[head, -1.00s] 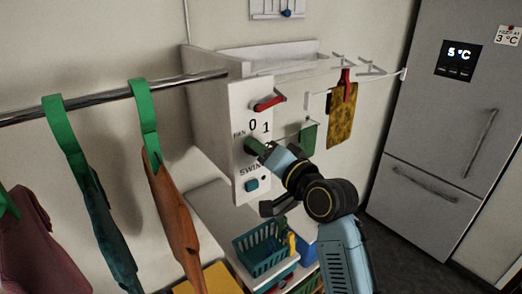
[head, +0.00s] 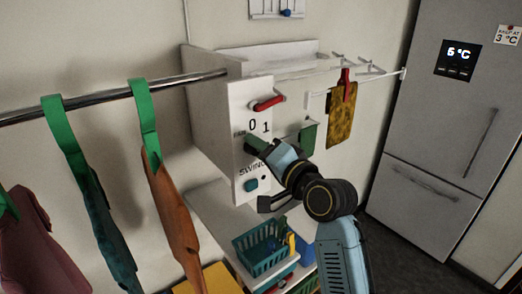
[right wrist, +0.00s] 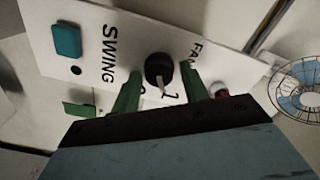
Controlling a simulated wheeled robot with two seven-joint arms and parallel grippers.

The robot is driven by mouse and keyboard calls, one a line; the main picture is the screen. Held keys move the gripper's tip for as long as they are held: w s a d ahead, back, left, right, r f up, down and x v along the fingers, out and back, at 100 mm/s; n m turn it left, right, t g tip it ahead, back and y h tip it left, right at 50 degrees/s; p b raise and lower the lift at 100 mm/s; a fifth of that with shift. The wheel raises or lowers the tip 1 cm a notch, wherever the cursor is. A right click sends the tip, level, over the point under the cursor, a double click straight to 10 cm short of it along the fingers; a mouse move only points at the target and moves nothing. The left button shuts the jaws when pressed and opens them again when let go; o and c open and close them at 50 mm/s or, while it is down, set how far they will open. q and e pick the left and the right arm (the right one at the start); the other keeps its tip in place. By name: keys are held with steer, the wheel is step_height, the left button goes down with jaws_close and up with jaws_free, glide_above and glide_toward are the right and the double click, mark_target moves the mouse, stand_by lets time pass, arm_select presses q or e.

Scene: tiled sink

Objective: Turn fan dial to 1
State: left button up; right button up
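The fan dial is a round black knob (right wrist: 158,68) with a pale pointer, on a white control panel (head: 242,105) marked FAN, 0, 1 and SWING. In the right wrist view, the pointer aims toward the printed 1 (right wrist: 173,97); the 0 is partly hidden by a finger. My right gripper (right wrist: 158,80) is open, its green fingers on either side of the dial, with gaps showing between fingers and knob. In the head view, my right gripper (head: 254,143) is at the panel and hides the dial. My left gripper is not in view.
A metal rail (head: 110,94) with hanging clothes runs left. A teal basket (head: 262,250) stands below. A caged fan (right wrist: 302,90) shows in the right wrist view.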

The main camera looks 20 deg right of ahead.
steer(key=shift+o, duration=0.7)
steer(key=v, duration=1.3)
steer(key=shift+s, duration=0.1)
